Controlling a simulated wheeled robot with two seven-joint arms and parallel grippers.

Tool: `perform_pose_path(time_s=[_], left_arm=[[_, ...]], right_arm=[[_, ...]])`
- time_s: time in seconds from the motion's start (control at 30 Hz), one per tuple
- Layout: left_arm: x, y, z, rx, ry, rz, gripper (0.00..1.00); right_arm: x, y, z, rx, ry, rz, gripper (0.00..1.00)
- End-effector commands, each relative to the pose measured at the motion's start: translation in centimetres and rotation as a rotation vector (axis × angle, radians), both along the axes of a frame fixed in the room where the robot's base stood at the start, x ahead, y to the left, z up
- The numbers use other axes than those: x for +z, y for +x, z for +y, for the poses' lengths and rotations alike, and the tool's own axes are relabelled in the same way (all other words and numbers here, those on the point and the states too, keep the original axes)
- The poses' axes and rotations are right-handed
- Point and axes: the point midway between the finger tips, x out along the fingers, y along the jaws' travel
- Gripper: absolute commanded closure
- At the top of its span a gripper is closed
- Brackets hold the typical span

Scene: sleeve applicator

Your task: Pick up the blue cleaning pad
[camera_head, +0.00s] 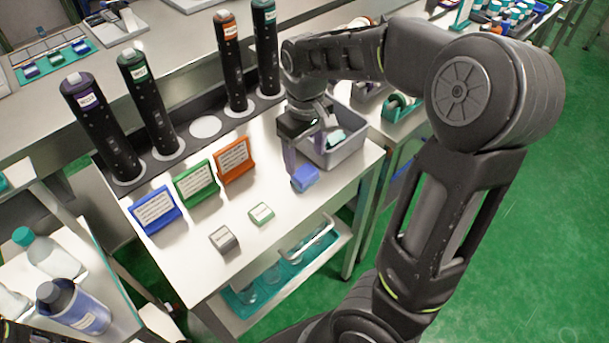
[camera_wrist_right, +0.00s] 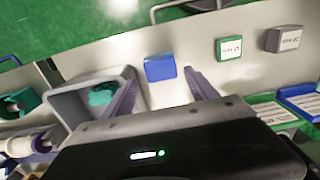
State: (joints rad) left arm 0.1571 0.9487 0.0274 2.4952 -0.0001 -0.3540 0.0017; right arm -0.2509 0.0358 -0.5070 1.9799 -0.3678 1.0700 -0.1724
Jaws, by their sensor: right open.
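The blue cleaning pad (camera_head: 305,178) is a small block lying on the white table, left of the grey bin. In the right wrist view the pad (camera_wrist_right: 160,68) shows just beyond the gap between the fingers. My right gripper (camera_head: 303,158) is open, with purple fingers pointing down close above the pad. In the wrist view the fingers (camera_wrist_right: 161,84) are spread with nothing between them. Whether a finger touches the pad cannot be told. My left gripper is not in view.
A grey bin (camera_head: 346,152) with a teal item stands right beside the gripper. Green (camera_head: 261,213) and grey (camera_head: 223,238) blocks lie on the table. Blue (camera_head: 155,209), green (camera_head: 196,184) and orange (camera_head: 235,159) signs stand before several tall dark cylinders.

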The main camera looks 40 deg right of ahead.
Motion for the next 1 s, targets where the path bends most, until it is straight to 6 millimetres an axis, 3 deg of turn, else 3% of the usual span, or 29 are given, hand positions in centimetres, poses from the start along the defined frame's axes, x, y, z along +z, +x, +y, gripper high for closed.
perform_pose_path(time_s=[0.1,0.47,0.8,1.0], left_arm=[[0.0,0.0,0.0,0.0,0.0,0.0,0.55],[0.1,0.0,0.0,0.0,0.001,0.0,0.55],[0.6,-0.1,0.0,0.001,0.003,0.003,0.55],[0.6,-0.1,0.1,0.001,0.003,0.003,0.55]], right_arm=[[-0.9,0.0,0.0,-0.001,0.0,0.001,0.33],[-1.4,0.0,0.0,-0.001,0.0,0.001,0.33],[-5.8,-0.1,0.1,-0.001,0.001,0.002,0.33],[-6.2,0.0,0.1,-0.001,0.001,-0.001,0.33]])
